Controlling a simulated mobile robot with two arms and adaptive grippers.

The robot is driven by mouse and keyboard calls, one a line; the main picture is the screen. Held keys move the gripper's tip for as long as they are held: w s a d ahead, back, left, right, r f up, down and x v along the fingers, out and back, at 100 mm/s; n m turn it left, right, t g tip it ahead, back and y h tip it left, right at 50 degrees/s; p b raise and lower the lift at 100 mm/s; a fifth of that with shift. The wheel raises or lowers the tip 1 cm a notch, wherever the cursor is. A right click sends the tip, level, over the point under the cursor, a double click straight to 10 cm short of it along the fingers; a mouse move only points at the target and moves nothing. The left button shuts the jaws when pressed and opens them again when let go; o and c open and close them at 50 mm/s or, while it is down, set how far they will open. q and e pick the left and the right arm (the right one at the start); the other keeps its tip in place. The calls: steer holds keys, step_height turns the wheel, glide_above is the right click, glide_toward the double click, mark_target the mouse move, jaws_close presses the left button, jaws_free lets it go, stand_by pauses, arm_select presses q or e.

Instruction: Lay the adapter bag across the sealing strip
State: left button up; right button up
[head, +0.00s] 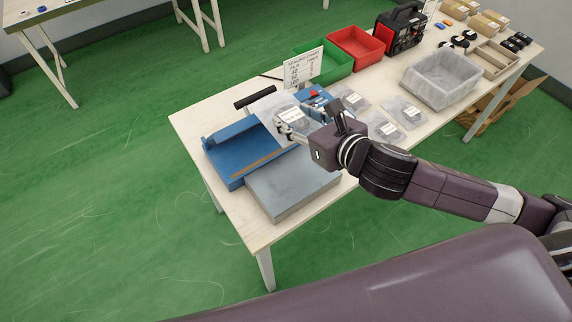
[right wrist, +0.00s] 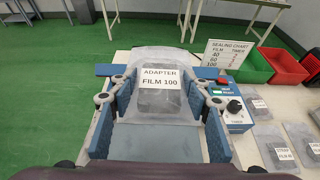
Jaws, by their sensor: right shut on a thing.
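The clear adapter bag (head: 270,106) holds a dark item and a white label, which reads "ADAPTER FILM 100" in the right wrist view (right wrist: 160,82). My right gripper (head: 287,121) is shut on the bag, with one finger on each side of it. It holds the bag over the back right part of the blue sealer (head: 222,151). The brown sealing strip (head: 259,160) runs along the sealer; its far right end is hidden by the bag and my gripper. I cannot tell whether the bag touches the sealer. My left gripper is not in view.
A grey block (head: 292,186) stands in front of the sealer. A dark bar (head: 255,97) and a sealing chart (head: 304,69) are behind. Several other bags (head: 382,128) lie to the right, near a grey bin (head: 441,82). Green (head: 324,63) and red bins (head: 357,47) stand at the back.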

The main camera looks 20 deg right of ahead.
steer(key=shift+s, duration=0.15)
steer(key=b, duration=0.1)
glide_above(294, 176)
step_height(294, 176, down, 15)
steer(key=shift+f, duration=2.4)
steer(key=shift+f+b, duration=0.15)
steer(key=shift+b, duration=0.15)
steer(key=o, duration=1.2)
